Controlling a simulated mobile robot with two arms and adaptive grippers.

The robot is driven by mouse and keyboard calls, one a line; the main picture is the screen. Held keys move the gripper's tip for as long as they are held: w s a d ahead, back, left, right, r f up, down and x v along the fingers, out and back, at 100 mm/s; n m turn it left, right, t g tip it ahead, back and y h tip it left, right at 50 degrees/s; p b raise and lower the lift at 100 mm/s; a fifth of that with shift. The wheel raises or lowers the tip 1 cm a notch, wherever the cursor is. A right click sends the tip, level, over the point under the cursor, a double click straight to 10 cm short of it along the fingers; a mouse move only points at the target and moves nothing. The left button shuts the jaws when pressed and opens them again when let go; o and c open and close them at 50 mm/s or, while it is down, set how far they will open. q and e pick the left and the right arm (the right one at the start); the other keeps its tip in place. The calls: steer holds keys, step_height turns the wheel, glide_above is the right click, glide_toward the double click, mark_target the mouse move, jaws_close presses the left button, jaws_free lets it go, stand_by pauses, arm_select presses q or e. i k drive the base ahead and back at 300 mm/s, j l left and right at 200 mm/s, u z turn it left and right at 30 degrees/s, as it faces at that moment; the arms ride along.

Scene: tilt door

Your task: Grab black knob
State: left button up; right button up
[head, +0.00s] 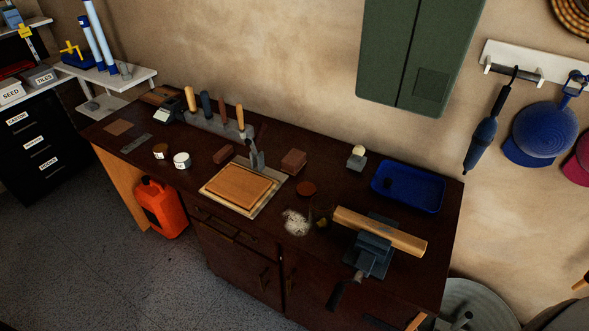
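No black knob can be made out for certain. Neither of my grippers is in view.
The dark workbench (330,263) holds a vise (369,260) clamping a wooden bar (380,231), a wooden board (240,186) and several tools. An orange canister (162,208) stands below. Grey floor (95,255) is open at the left.

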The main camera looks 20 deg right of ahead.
mark_target(388, 182)
steer(key=z, duration=1.35)
steer(key=j, duration=0.15)
steer(key=k+u, duration=0.05)
